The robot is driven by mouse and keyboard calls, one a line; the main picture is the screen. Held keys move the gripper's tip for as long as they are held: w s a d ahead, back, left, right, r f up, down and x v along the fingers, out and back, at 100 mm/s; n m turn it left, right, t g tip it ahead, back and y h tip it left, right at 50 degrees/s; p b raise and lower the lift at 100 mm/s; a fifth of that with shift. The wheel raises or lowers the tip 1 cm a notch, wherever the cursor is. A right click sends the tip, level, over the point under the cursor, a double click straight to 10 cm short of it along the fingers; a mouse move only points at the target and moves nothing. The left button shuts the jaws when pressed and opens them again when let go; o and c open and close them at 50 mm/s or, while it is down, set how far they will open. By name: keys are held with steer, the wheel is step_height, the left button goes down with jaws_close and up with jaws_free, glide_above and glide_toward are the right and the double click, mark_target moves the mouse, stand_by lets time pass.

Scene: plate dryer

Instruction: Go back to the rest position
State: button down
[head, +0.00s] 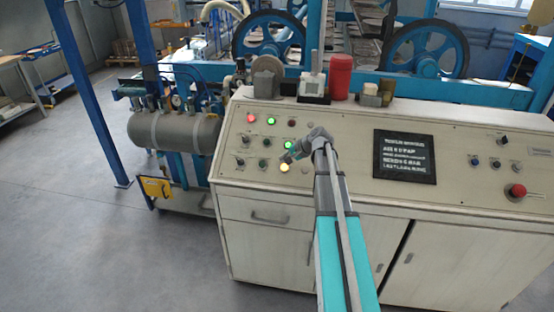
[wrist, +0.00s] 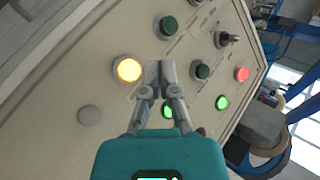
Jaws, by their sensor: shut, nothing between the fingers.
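My gripper (head: 289,156) is at the left part of the control panel (head: 345,190), among its buttons. In the wrist view my gripper (wrist: 159,70) has its two grey fingers together, with nothing between them. The fingertips lie between a lit yellow button (wrist: 127,69) and a dark green button (wrist: 201,71). I cannot tell whether they touch the panel. The yellow button (head: 284,168) glows in the head view too. My turquoise arm reaches up from the bottom of the head view and hides part of the panel.
A red emergency knob (head: 516,191) and a black text plate (head: 405,156) are on the panel's right. A red cylinder (head: 340,77) stands on the back ledge. A grey tank (head: 174,130) and blue post (head: 95,100) stand left. Grey floor at left front is clear.

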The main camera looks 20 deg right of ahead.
steer(key=s+a+f+n+g+h, duration=0.3)
steer(key=s+a+n, duration=0.2)
steer(key=s+a, duration=0.6)
steer(key=s+a+f+n+g+h, duration=0.3)
steer(key=s+a+n, duration=0.3)
steer(key=s+a, duration=0.5)
steer(key=s+g, duration=0.1)
steer(key=s, duration=0.2)
steer(key=shift+g, duration=0.3)
